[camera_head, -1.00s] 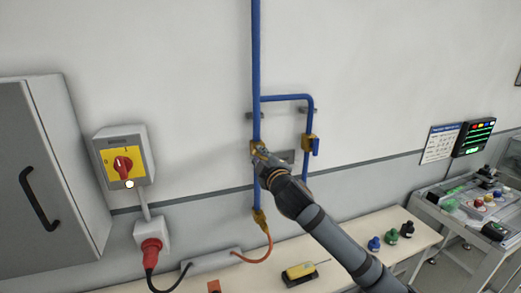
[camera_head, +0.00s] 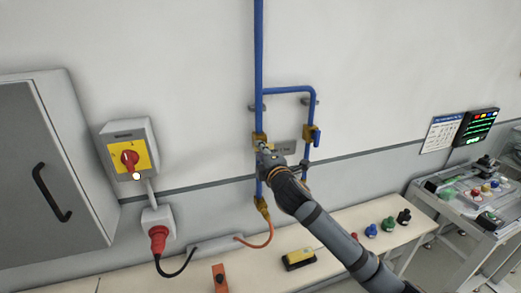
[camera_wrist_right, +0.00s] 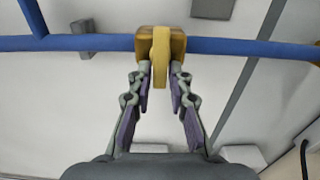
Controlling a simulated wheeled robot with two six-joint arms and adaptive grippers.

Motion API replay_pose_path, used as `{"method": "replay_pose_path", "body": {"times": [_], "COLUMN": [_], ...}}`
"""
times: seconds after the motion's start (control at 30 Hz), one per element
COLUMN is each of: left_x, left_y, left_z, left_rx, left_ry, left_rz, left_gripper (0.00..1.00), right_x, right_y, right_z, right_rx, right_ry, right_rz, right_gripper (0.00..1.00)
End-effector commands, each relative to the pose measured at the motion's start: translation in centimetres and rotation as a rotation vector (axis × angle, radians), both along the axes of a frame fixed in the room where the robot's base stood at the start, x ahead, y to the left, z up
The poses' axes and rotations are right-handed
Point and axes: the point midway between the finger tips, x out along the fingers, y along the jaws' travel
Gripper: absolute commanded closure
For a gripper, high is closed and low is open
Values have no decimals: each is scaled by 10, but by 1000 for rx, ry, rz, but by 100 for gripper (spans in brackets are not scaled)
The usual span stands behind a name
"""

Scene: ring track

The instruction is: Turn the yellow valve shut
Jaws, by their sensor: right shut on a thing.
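The yellow valve (camera_head: 259,138) sits on the upright blue pipe (camera_head: 258,70) on the wall. My right gripper (camera_head: 267,149) is at its front, slightly to the right and below. In the right wrist view the valve's yellow block (camera_wrist_right: 177,42) sits on the pipe (camera_wrist_right: 225,46), which runs sideways. Its yellow lever (camera_wrist_right: 160,57) stands across the line of the pipe. The fingertips of my right gripper (camera_wrist_right: 160,73) are shut on the lever, one on each side. The arm hides part of the pipe below the valve. My left gripper is not in view.
A second valve with a blue handle (camera_head: 316,136) is on the side loop to the right. A switch box (camera_head: 125,134) and a grey cabinet (camera_head: 50,170) are at left. Below, the bench (camera_head: 345,214) holds a yellow device (camera_head: 300,258) and several knobs.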

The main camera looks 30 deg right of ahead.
Motion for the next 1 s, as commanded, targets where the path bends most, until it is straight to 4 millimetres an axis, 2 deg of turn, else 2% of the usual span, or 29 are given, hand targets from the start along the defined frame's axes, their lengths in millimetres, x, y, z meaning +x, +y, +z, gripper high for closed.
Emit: {"method": "replay_pose_path", "body": {"times": [0.4, 0.43, 0.57, 0.87, 1.0], "left_x": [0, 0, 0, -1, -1], "left_y": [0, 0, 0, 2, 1], "left_z": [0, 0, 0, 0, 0], "left_rx": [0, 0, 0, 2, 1], "left_ry": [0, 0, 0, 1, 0], "left_rz": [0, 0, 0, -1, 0], "left_gripper": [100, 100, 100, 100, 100], "right_x": [0, 0, 0, -2, -17], "right_y": [-1, -1, 0, 0, 3], "right_z": [-1, -1, -1, 0, -1], "right_rx": [-5, -5, -4, -7, -14], "right_ry": [3, 4, 3, 3, 5], "right_rz": [-2, -2, -2, -1, -1], "right_gripper": [100, 79, 63, 63, 63]}}
